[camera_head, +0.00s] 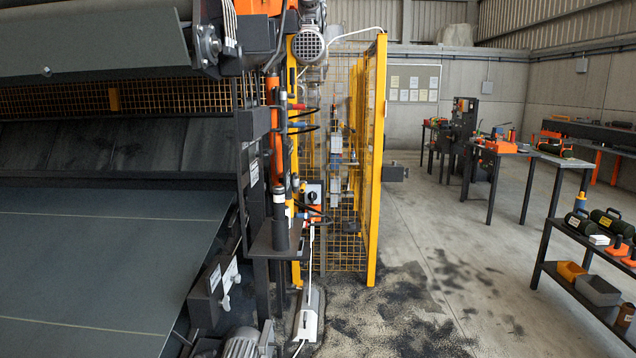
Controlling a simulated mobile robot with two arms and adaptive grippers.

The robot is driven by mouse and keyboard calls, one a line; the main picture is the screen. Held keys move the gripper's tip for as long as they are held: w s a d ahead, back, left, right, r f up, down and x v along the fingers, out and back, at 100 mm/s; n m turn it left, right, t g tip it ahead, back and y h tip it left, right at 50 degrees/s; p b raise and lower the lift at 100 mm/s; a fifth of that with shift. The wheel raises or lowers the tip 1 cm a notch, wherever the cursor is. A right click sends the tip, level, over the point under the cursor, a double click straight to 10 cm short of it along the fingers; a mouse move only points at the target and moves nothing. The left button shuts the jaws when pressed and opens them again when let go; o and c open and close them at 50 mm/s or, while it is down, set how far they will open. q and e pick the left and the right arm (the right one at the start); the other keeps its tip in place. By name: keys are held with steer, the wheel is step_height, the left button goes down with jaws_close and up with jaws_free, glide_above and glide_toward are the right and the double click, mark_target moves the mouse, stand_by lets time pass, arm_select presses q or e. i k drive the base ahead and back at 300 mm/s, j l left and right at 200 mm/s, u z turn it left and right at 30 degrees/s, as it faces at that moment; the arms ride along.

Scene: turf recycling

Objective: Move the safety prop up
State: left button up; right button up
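An upright orange bar (277,135) stands at the right side of the large machine, in line above a dark cylinder (280,220). It may be the safety prop, but I cannot tell for sure. Hoses and small fittings partly cover that area. Neither of my grippers shows in the head view.
The machine's wide dark belt (90,260) fills the left. A yellow-framed mesh guard (373,160) stands right of the orange bar. A white pedal-like unit (308,315) and a motor (243,343) are low in front. Open floor (450,240) lies right, before workbenches and a shelf (590,290).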

mark_target(253, 151)
steer(key=i+l+u, duration=0.25)
steer(key=i, duration=0.35)
steer(key=i+l+u, duration=0.25)
steer(key=i, duration=0.3)
steer(key=i+l+u, duration=0.25)
steer(key=i, duration=0.3)
